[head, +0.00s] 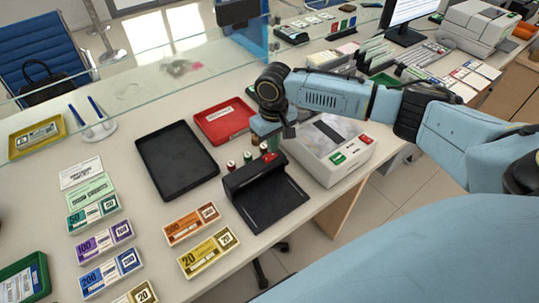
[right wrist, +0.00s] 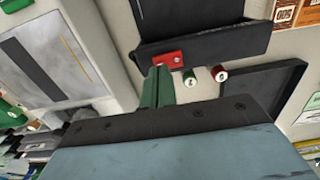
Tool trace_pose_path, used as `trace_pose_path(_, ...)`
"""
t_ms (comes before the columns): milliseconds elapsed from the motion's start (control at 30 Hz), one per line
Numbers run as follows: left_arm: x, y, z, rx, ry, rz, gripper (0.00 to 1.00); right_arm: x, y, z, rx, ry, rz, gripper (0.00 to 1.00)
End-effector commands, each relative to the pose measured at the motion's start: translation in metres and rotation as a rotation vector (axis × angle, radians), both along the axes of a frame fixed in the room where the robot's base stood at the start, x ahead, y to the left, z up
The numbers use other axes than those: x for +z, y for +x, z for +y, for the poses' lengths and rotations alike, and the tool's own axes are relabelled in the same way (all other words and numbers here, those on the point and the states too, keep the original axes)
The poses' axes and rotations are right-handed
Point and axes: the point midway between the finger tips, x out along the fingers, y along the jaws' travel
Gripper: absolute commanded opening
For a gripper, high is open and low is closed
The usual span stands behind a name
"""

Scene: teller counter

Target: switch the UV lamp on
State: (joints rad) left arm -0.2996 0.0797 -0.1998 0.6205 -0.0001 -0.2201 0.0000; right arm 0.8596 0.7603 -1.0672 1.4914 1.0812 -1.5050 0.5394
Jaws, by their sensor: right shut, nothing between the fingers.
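The UV lamp (head: 232,180) is a black device with a hood and a flat black base, standing on the counter. Its red switch (head: 269,157) sits at the right end of the hood and also shows in the right wrist view (right wrist: 167,59). My right gripper (head: 272,143) is shut and empty, just behind the hood near the switch. In the right wrist view its green fingers (right wrist: 158,72) end close to the switch; I cannot tell whether they touch it. Whether the lamp is lit cannot be made out. My left gripper is not in view.
Several coin rolls (head: 247,157) stand behind the lamp, close to my right gripper. A white machine (head: 345,165) with green and red parts stands right of it. A black tray (head: 172,157) and a red tray (head: 221,123) lie left and behind. Banknote bundles (head: 191,224) lie in front.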

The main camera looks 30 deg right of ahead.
Motion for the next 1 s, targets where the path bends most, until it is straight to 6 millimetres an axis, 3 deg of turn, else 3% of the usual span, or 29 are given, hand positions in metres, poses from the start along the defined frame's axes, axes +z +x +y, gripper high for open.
trace_pose_path(1000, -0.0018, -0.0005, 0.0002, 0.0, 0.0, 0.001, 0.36, -0.0077, 0.0001, -0.0001, 0.0, 0.0, 0.0, 0.0)
